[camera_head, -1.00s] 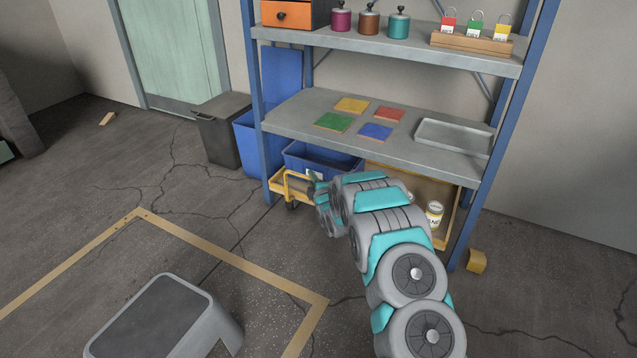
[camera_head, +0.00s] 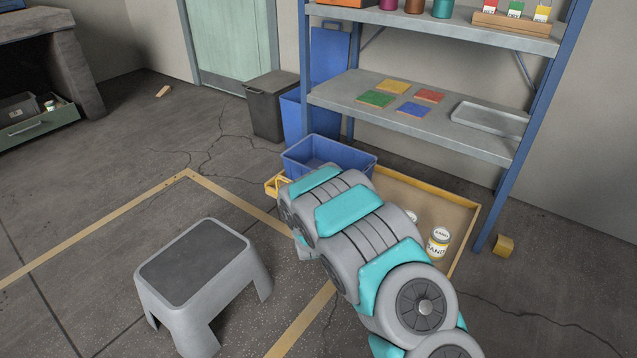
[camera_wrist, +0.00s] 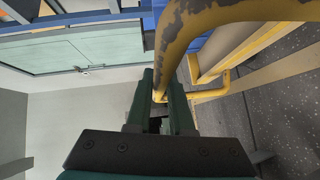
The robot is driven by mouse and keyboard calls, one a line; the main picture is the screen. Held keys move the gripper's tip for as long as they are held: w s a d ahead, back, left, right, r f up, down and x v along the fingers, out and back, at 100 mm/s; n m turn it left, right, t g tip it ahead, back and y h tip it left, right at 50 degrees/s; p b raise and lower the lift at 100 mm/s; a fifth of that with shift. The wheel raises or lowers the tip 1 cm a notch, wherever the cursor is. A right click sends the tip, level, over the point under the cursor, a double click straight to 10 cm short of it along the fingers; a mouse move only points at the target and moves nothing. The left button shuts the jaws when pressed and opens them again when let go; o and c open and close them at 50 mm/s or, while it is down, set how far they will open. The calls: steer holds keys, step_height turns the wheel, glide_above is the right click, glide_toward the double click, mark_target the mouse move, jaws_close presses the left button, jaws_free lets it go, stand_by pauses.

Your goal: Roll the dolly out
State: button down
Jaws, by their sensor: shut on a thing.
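The dolly (camera_head: 450,205) is a low, flat platform with a yellow rim, standing partly out from under the shelf rack. It carries a blue crate (camera_head: 308,163) at its left end and a white and yellow sand can (camera_head: 438,242) at its right, with another can partly hidden by my arm. Its yellow handle (camera_head: 277,185) shows at the left end. In the wrist view my gripper (camera_wrist: 162,88) is shut on the worn yellow handle bar (camera_wrist: 190,40). My arm hides the gripper and the dolly's front middle in the head view.
Yellow tape (camera_head: 110,222) marks an area on the cracked floor. The shelf rack (camera_head: 395,120) rises behind the dolly. A yellow block (camera_head: 504,245) lies by its right post. Open floor lies left.

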steer(key=s+a, duration=0.6)
steer(key=s, duration=0.3)
steer(key=shift+a, duration=0.4)
steer(key=c, duration=0.8)
jaws_free()
steer(key=shift+s, duration=0.1)
steer(key=shift+p+v, duration=0.4)
steer(key=shift+v, duration=3.45)
